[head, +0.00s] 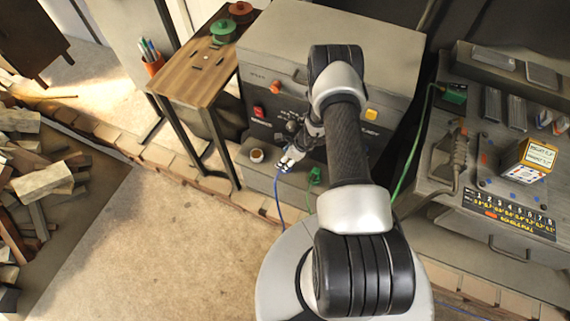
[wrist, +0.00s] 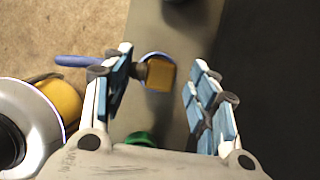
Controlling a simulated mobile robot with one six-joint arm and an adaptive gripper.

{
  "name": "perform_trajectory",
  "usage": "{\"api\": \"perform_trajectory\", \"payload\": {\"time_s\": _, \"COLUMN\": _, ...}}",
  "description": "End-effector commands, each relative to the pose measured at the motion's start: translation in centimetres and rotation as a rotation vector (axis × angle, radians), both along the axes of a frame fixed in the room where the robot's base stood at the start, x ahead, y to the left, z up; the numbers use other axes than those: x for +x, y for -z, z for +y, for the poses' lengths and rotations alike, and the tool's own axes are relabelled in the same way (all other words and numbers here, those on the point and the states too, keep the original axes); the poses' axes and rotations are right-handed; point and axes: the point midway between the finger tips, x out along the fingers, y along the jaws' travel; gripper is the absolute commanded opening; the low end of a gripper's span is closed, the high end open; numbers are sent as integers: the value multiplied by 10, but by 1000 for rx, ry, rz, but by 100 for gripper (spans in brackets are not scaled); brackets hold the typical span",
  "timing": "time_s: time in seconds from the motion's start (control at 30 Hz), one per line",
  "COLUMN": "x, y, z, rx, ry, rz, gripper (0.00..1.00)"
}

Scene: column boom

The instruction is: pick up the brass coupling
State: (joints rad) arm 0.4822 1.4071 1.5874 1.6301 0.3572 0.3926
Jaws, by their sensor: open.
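The brass coupling (wrist: 160,74) shows in the wrist view as a small yellow-brown piece with a pale rim behind it. It lies between the lines of my two fingers, nearer the left one. In the head view the coupling (head: 257,155) looks like a small round piece on the grey ledge (head: 268,180) below the machine front. My gripper (head: 287,163) is to the right of it there. In the wrist view my gripper (wrist: 167,95) is open and empty, its blue-padded fingers on either side. I cannot tell the height left between fingertips and coupling.
A green object (head: 315,175) stands on the ledge to the right of my gripper, and a blue cable (head: 278,190) hangs in front. The machine box (head: 300,40) rises behind. A wooden side table (head: 195,68) is at left. The floor (head: 150,230) in front is clear.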

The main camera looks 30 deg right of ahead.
Motion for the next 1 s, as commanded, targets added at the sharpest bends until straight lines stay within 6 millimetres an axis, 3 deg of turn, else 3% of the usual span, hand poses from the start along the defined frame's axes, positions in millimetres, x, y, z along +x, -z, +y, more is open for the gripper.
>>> {"api": "perform_trajectory", "payload": {"time_s": 0.1, "x": 4, "y": 15, "z": 3, "rx": -1, "ry": 0, "rz": 1, "gripper": 54}}
{"api": "perform_trajectory", "payload": {"time_s": 0.4, "x": 5, "y": 17, "z": 4, "rx": 0, "ry": 1, "rz": 0, "gripper": 54}}
{"api": "perform_trajectory", "payload": {"time_s": 1.0, "x": 5, "y": 17, "z": 4, "rx": 0, "ry": 1, "rz": 0, "gripper": 14}}
